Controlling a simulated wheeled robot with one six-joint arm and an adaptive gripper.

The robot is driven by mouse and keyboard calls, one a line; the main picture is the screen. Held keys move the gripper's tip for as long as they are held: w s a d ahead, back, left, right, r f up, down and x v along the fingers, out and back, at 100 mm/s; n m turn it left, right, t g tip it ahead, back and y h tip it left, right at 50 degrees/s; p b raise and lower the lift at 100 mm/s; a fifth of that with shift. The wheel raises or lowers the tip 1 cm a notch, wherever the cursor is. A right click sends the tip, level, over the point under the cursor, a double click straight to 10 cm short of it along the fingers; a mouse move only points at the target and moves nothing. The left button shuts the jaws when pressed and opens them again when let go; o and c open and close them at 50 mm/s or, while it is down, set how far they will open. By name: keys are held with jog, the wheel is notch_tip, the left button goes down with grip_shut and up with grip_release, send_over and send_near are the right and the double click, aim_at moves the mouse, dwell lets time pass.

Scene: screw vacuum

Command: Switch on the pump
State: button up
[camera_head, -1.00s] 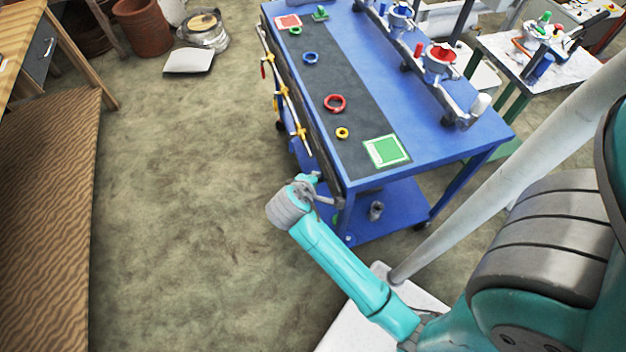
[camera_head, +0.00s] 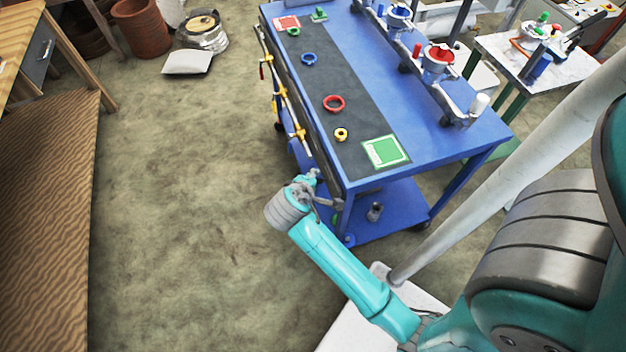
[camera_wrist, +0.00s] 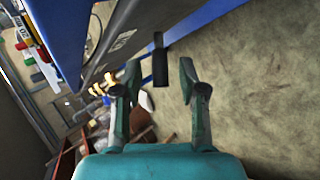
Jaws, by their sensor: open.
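My gripper (camera_head: 318,188) is at the near left corner of the blue cart (camera_head: 480,128), below the level of its top. In the wrist view my gripper (camera_wrist: 160,66) is open, with one finger at each side. A dark upright bar (camera_wrist: 159,58) shows between the fingertips, in front of or at the cart's side. I cannot tell whether it is touched or whether it is a switch. A pump is not clearly recognisable. A small grey metal part (camera_head: 375,211) stands on the cart's lower shelf.
Yellow valves on a pipe (camera_head: 292,105) run along the cart's left side; yellow fittings (camera_wrist: 104,84) show left of the fingers. Coloured rings, a green pad (camera_head: 386,151) and a metal rail with funnels (camera_head: 438,62) are on top. The floor (camera_head: 190,200) to the left is clear.

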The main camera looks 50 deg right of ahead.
jog(key=v, duration=1.1)
jog(key=shift+r, duration=0.1)
jog(key=s+a+f+n+t+y, duration=0.2)
jog(key=s+a+f+t+y, duration=0.45)
jog(key=s, duration=0.35)
jog(key=s+a+r+m+t+y, duration=0.1)
jog(key=s+a+r+m+t, duration=0.1)
jog(key=s+r, duration=0.4)
jog(key=s+a+r+m+t+y, duration=0.1)
jog(key=s+a+r+m+t, duration=0.1)
jog(key=s+r, duration=0.4)
jog(key=shift+a+m+t, duration=0.35)
jog(key=shift+m+t, duration=0.3)
jog(key=shift+m, duration=0.25)
jog(key=shift+y, duration=0.25)
